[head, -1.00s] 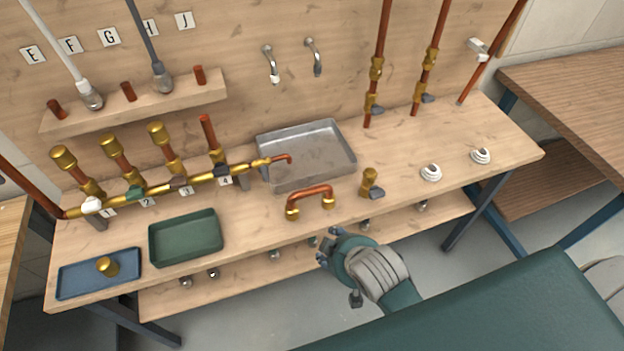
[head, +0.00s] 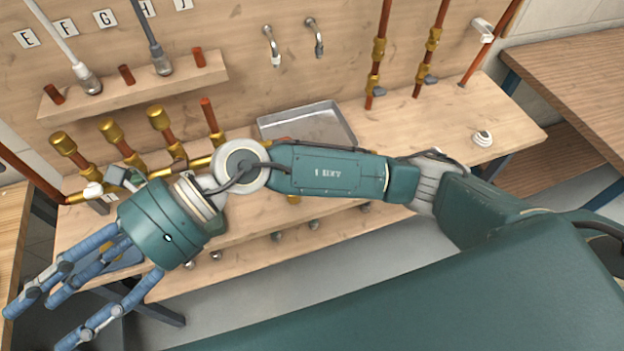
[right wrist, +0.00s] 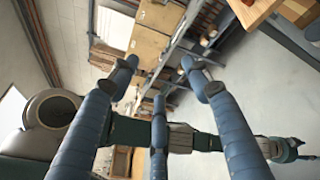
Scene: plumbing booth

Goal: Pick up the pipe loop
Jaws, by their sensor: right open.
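The pipe loop is almost wholly hidden behind my right arm in the head view. Only a brass end (head: 293,199) shows below the forearm, on the workbench. My right gripper (head: 38,322) is at the lower left of the head view, left of the loop and well away from it. Its blue fingers are spread and empty. They also show in the right wrist view (right wrist: 160,75), with no loop between them. What looks like my left arm crosses behind them there, its gripper (right wrist: 287,150) small and unclear at the right.
The metal basin (head: 308,125) stands behind my forearm. A brass-fitted manifold (head: 160,120) and a wooden shelf (head: 130,95) are near my right wrist. Vertical copper pipes (head: 378,60) rise at the back. The bench's right end is clear around a white fitting (head: 482,138).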

